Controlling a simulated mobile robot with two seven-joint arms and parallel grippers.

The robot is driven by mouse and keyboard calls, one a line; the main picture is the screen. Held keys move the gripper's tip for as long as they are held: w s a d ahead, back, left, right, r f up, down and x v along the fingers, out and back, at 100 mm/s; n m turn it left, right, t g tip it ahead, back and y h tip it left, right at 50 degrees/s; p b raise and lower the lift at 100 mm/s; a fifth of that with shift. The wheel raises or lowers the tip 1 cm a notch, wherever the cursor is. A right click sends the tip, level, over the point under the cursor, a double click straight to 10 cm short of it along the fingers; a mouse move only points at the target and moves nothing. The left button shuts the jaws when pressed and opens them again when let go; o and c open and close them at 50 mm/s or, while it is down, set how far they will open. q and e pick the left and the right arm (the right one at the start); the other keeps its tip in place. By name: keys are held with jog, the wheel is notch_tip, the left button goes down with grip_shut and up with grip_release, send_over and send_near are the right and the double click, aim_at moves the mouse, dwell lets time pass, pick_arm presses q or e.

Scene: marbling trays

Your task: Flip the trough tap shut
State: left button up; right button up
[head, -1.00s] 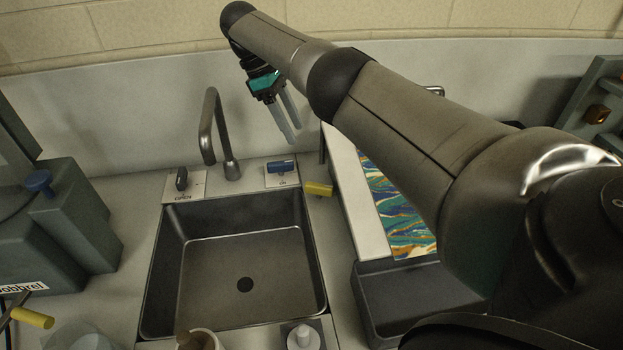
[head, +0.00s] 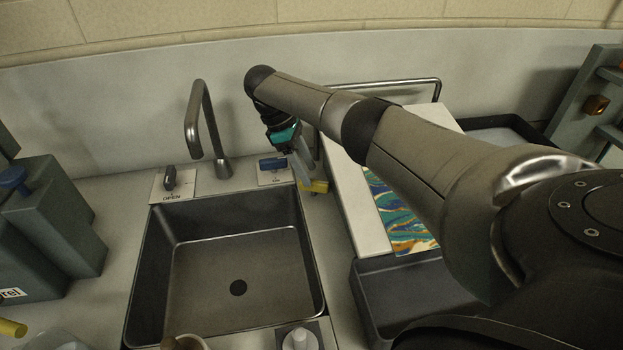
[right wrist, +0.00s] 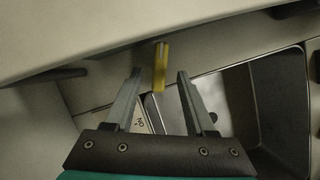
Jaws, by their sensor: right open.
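A grey gooseneck tap (head: 208,135) stands behind the dark sink trough (head: 140,270). A dark lever (head: 169,177) stands on a plate marked OPEN at the tap's left. A blue lever (head: 272,164) sits on a small plate at its right. My right gripper (head: 309,180) is open, pointing down at the sink's back right corner, close to a yellow piece (head: 318,186). In the right wrist view the yellow piece (right wrist: 160,66) shows beyond and between the open fingers; I see no contact. A lettered plate (right wrist: 142,121) is partly hidden by the left finger. My left gripper is out of view.
A white board (head: 362,222) with a marbled sheet (head: 400,215) lies right of the sink, beside a dark tray (head: 366,305). A metal rail (head: 390,83) is behind. A grey-green block (head: 55,220) stands at the left. The sink is empty.

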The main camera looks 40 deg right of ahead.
aim_at(313, 181)
jog(key=shift+x, duration=1.75)
grip_shut()
